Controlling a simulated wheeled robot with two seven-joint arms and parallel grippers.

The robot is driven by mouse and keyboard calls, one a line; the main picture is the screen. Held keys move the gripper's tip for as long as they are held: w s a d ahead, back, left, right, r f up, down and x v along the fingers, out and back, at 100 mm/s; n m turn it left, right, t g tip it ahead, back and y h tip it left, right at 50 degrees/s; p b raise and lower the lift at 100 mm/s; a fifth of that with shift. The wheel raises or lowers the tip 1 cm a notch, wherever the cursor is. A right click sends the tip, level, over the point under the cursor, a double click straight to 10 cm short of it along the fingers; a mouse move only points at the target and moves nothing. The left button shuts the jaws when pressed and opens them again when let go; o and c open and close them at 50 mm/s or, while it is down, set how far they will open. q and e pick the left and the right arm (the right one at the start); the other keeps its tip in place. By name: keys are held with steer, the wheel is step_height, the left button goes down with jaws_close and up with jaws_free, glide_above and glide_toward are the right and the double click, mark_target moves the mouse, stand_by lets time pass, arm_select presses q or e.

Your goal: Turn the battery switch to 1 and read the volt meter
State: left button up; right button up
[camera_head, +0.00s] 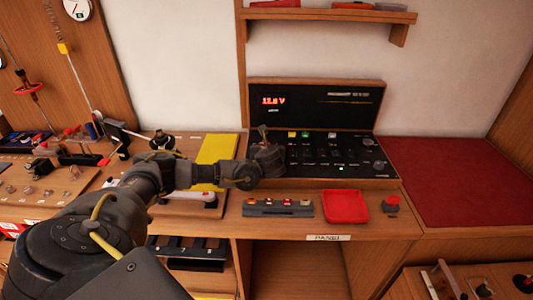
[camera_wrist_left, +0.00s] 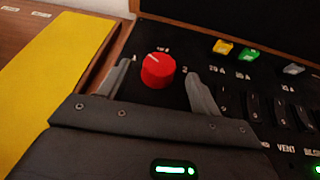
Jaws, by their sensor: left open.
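The battery switch is a red round knob (camera_wrist_left: 158,71) on the black panel in the left wrist view. Its white mark points up and left; a "2" is printed to its right, and the label above it is too blurred to read surely. My left gripper (camera_wrist_left: 159,69) is open, with one finger on each side of the knob; contact cannot be told. In the head view my left gripper (camera_head: 265,138) is at the left end of the panel (camera_head: 318,178) and hides the knob. The volt meter (camera_head: 273,101) shows red digits, seemingly 12.8 V, the last digit unclear. My right gripper is not in view.
Rocker switches (camera_wrist_left: 253,107) and coloured buttons (camera_wrist_left: 223,47) lie right of the knob. A yellow board (camera_head: 217,150) is left of the panel. A red tray (camera_head: 345,206) and a grey strip (camera_head: 278,208) lie in front. A red mat (camera_head: 440,185) is clear at right.

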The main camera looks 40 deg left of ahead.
arm_select(q)
steer(key=b+v, duration=0.1)
steer(key=v, duration=0.3)
steer(key=shift+d, duration=0.1)
steer(key=shift+s+d+r+b, duration=0.25)
steer(key=shift+s+d+b, duration=0.1)
steer(key=shift+s, duration=0.1)
